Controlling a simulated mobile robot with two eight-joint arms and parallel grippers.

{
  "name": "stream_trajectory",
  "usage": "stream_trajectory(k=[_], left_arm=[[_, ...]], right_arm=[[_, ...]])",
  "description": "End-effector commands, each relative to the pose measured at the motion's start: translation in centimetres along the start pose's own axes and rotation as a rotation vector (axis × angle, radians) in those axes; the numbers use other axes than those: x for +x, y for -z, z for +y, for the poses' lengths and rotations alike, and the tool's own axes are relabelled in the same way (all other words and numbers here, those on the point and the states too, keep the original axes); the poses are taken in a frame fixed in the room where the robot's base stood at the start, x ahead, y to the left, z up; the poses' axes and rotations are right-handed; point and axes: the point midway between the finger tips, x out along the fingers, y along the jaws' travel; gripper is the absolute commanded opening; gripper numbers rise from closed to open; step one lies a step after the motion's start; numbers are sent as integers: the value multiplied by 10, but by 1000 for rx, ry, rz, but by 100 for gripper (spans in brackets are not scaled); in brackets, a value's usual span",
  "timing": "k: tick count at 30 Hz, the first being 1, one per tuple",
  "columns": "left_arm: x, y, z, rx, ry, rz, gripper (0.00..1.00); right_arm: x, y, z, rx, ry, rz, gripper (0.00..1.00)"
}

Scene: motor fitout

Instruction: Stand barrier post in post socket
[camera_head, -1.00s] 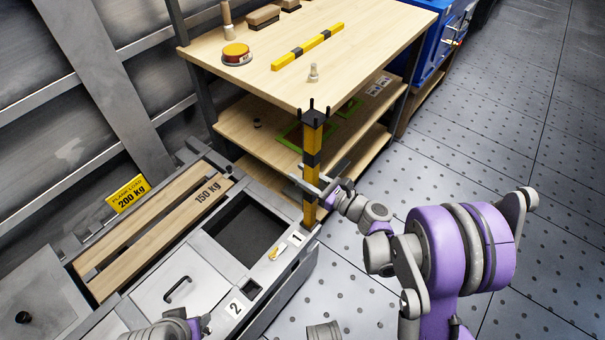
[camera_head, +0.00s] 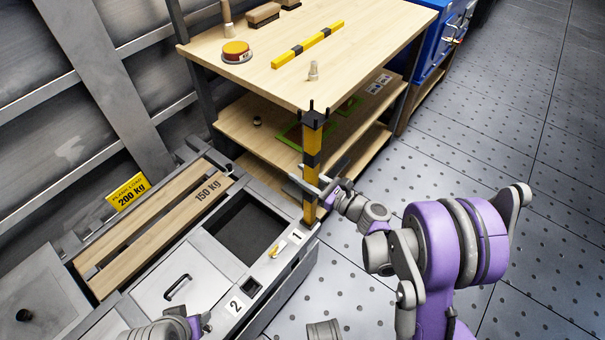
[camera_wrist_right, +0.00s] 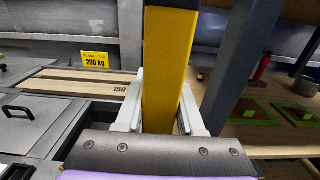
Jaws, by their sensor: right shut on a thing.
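The barrier post (camera_head: 312,145) is a yellow and black banded square post with a dark pronged cap. It stands about upright at the deck's right corner, by the label 1 (camera_head: 297,236). My right gripper (camera_head: 312,188) is shut around its lower part; the yellow post also fills the right wrist view (camera_wrist_right: 168,70) between the fingers. The post's foot is at the deck edge; whether it sits inside a socket there I cannot tell. A square post socket (camera_head: 252,287) by the label 2 is empty. Part of my left wrist shows at the bottom left; its fingers cannot be made out.
A wooden shelf table (camera_head: 390,35) stands just behind the post, with a striped bar (camera_head: 308,45) and a red-yellow round item (camera_head: 236,50) on top. An open dark bin (camera_head: 245,230) lies left of the post. The floor to the right is clear.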

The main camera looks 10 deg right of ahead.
Motion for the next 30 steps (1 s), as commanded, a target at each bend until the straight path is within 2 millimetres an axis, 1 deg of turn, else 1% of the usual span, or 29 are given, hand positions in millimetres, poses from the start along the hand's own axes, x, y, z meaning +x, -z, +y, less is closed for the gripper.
stream_trajectory(k=[22,23,24,28,30], left_arm=[[0,0,0,0,0,0,50],[0,0,0,0,0,0,50],[0,0,0,0,0,0,50],[0,0,0,0,0,0,50],[0,0,0,0,0,0,50]], right_arm=[[0,2,0,1,0,-1,0],[0,2,0,1,0,-1,41],[0,3,0,1,0,-1,48],[0,3,0,0,0,-1,71],[0,3,0,0,0,0,72]])
